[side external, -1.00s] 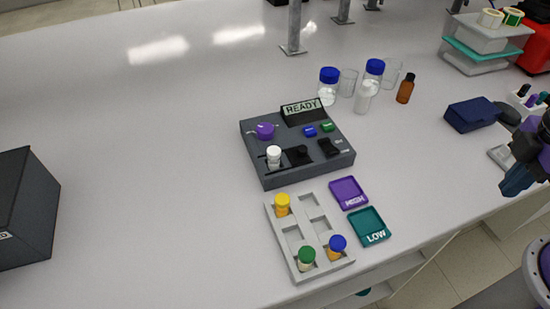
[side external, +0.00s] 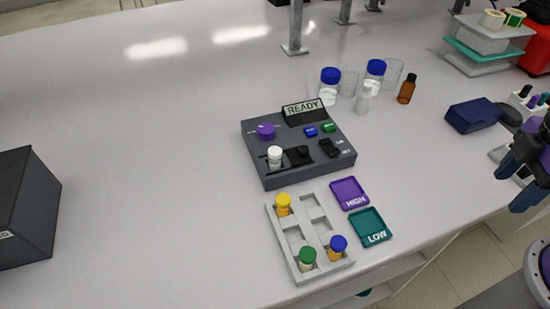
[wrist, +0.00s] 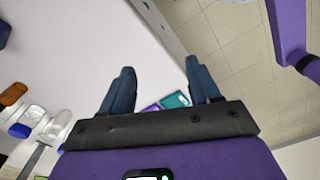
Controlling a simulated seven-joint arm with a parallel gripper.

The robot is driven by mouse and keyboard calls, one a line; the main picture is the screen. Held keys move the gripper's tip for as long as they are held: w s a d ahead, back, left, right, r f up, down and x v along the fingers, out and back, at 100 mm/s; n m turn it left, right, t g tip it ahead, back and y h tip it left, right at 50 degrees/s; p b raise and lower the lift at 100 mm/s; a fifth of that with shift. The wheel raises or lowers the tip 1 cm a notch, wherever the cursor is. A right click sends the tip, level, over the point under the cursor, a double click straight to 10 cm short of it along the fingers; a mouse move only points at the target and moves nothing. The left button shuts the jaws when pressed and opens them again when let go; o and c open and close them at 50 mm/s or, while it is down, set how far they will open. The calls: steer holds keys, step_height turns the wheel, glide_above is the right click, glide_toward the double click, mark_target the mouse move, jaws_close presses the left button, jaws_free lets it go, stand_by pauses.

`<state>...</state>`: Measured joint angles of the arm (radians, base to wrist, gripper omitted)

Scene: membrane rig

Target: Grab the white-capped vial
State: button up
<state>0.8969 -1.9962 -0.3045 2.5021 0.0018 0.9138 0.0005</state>
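The white-capped vial (side external: 275,157) stands upright in the front left part of the dark grey rig (side external: 310,165), whose display reads READY. My gripper (side external: 517,183) is at the far right of the side view, well away from the vial. In the wrist view my gripper (wrist: 158,80) has its two blue fingers spread wide apart with nothing between them. The vial is not visible in the wrist view.
A grey rack (side external: 294,236) in front of the rig holds yellow-, green- and blue-capped vials. Purple HIGH (side external: 348,190) and teal LOW (side external: 369,226) trays lie right of it. Bottles and beakers stand behind. A dark box (side external: 22,208) is at left; the table between is clear.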

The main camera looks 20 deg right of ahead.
steer(key=n+t+h, duration=0.3)
steer(key=n+t, duration=1)
steer(key=n, duration=0.8)
glide_toward(275, 149)
steer(key=x, duration=1.1)
steer(key=shift+w+f, duration=0.2)
steer(key=shift+w, duration=0.05)
steer(key=c, duration=1.1)
steer(key=shift+r, duration=0.1)
